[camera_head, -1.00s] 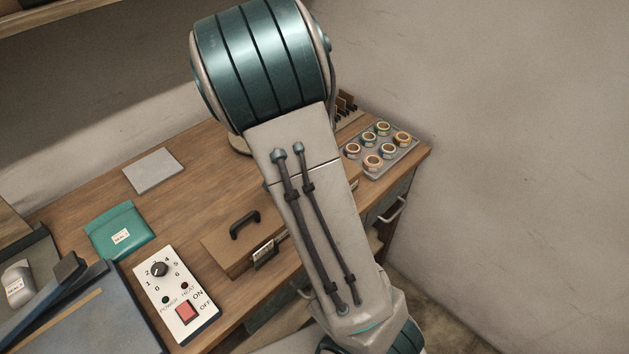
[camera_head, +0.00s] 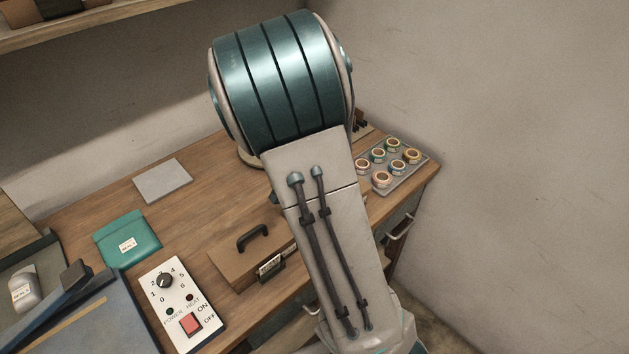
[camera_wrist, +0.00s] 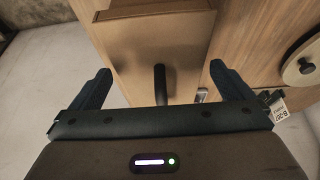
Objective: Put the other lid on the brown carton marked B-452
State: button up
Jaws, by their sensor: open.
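A flat brown box-like piece (camera_head: 243,264) with a black handle (camera_head: 252,236) on top lies near the bench's front edge in the head view. A small label holder (camera_head: 271,267) is on its front side; its writing is too small to read. In the wrist view a brown panel (camera_wrist: 150,45) lies beneath my gripper (camera_wrist: 160,70), which is open. A dark upright handle (camera_wrist: 160,86) shows between the fingers, apart from both. I cannot tell whether this brown piece is a carton, a lid or both. No marking B-452 is readable. My arm hides part of the bench.
A control box (camera_head: 180,304) with a red switch, a teal pouch (camera_head: 127,238) and a grey plate (camera_head: 162,180) lie left. A tray of tape rolls (camera_head: 408,180) stands at the right end. In the wrist view, a round knobbed disc (camera_wrist: 298,72) and a tag (camera_wrist: 279,110) are at right.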

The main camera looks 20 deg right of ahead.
jog(key=v, duration=1.3)
jog(key=shift+f, duration=0.1)
jog(key=s+a+r+n+t+y, duration=0.1)
jog(key=s+a+r+n+y, duration=0.1)
jog(key=s+n, duration=0.5)
jog(key=s+a+r+n+y, duration=0.1)
jog(key=s+a+n+y, duration=0.1)
jog(key=s+n, duration=0.5)
jog(key=shift+s+a+r+t, duration=0.4)
jog(key=shift+s+a, duration=0.2)
jog(key=shift+s, duration=0.45)
jog(key=shift+d, duration=0.15)
